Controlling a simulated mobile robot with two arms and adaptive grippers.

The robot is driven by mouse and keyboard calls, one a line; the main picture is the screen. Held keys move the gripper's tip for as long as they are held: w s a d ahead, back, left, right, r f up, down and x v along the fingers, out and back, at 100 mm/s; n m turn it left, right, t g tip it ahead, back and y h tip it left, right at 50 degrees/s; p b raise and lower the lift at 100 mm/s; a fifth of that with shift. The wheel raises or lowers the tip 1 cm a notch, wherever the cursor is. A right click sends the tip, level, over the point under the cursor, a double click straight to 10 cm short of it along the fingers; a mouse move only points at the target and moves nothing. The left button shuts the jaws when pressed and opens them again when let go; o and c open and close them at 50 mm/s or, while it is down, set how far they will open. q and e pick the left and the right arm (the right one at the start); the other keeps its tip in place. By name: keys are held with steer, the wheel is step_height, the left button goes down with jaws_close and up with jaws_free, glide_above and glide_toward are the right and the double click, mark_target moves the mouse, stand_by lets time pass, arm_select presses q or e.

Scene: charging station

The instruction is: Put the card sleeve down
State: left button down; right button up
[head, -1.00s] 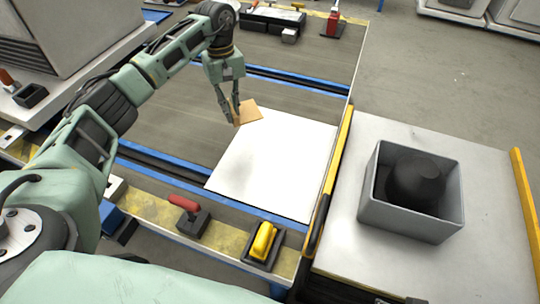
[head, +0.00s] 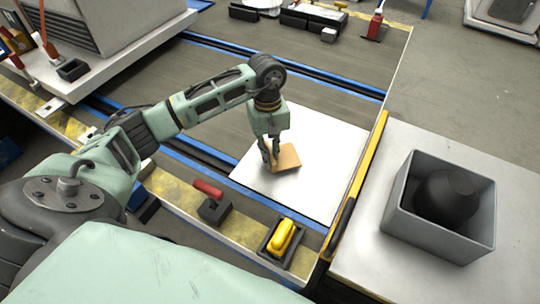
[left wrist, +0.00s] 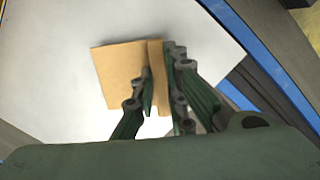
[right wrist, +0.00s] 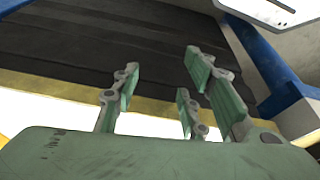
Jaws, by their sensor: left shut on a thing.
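The card sleeve (head: 287,158) is a tan, flat, folded piece. My left gripper (head: 271,160) is shut on its edge and holds it over the white panel (head: 318,195). In the left wrist view the sleeve (left wrist: 121,76) sits between the fingers of the left gripper (left wrist: 160,80), with the white panel (left wrist: 60,85) behind it. Whether the sleeve touches the panel I cannot tell. My right gripper (right wrist: 160,95) shows only in the right wrist view; its fingers are apart with nothing between them.
A grey open box (head: 413,232) with a dark round object (head: 447,195) stands on the right table. A red-handled tool (head: 213,203) and a yellow-handled tool (head: 283,237) sit along the front ledge. The panel around the sleeve is clear.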

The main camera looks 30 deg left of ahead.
arm_select(q)
steer(key=shift+f, duration=0.9)
steer(key=shift+f, duration=0.1)
steer(key=c, duration=1.8)
jaws_free()
steer(key=shift+o, duration=0.2)
